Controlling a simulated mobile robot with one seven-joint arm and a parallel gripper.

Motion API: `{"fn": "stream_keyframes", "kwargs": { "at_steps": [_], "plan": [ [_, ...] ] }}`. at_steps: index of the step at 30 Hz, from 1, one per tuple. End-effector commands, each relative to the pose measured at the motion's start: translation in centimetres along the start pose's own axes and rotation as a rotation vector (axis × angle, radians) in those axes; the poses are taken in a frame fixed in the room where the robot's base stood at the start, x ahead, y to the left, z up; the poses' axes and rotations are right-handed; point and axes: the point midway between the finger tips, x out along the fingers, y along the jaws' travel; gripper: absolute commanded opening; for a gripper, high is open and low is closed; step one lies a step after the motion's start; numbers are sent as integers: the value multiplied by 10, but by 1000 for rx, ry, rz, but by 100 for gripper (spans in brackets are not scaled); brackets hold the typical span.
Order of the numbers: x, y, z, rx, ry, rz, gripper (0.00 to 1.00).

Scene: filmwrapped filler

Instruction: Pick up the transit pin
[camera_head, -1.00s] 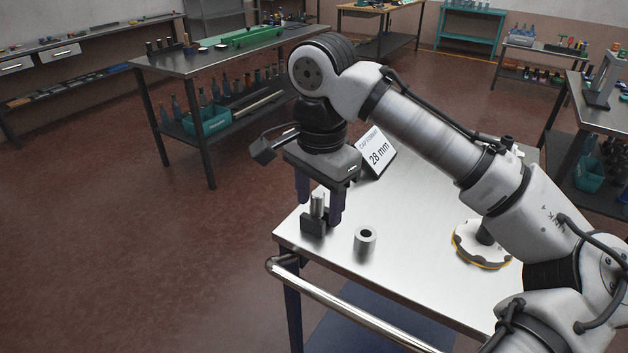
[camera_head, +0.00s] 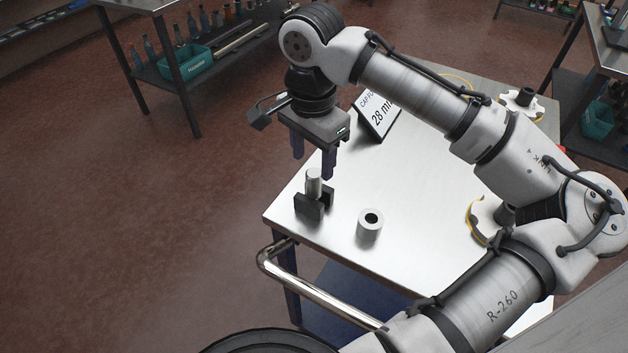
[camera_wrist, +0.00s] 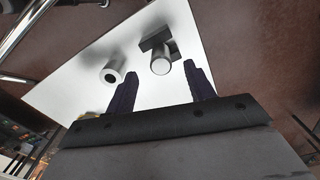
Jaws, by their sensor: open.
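The transit pin (camera_head: 313,183) looks to be the upright silver cylinder in a dark block-shaped holder (camera_head: 301,204) near the table's left corner. In the wrist view the pin's round end (camera_wrist: 161,67) shows between and beyond the fingertips, with the dark holder (camera_wrist: 155,39) behind it. My gripper (camera_head: 312,166) is open and empty, pointing down above and behind the pin, apart from it. Its two dark fingers also show in the wrist view (camera_wrist: 162,72). The pin's lower part is hidden in the holder.
A hollow grey cylinder (camera_head: 370,224) stands on the steel table (camera_head: 345,200) right of the holder. A sign reading 28 mm (camera_head: 378,115) stands behind my gripper. A white wheel-like part (camera_head: 482,218) lies to the right. A metal rail (camera_head: 310,290) runs along the front edge.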

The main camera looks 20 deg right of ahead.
Motion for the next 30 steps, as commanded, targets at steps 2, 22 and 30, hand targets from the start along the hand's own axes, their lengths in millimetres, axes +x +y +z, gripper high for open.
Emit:
{"fn": "stream_keyframes", "kwargs": {
  "at_steps": [2,22,30],
  "plan": [
    [10,0,0,1,-2,1,54],
    [72,1,-3,-1,-1,-1,54],
    [72,1,-3,0,0,-1,41]
  ]
}}
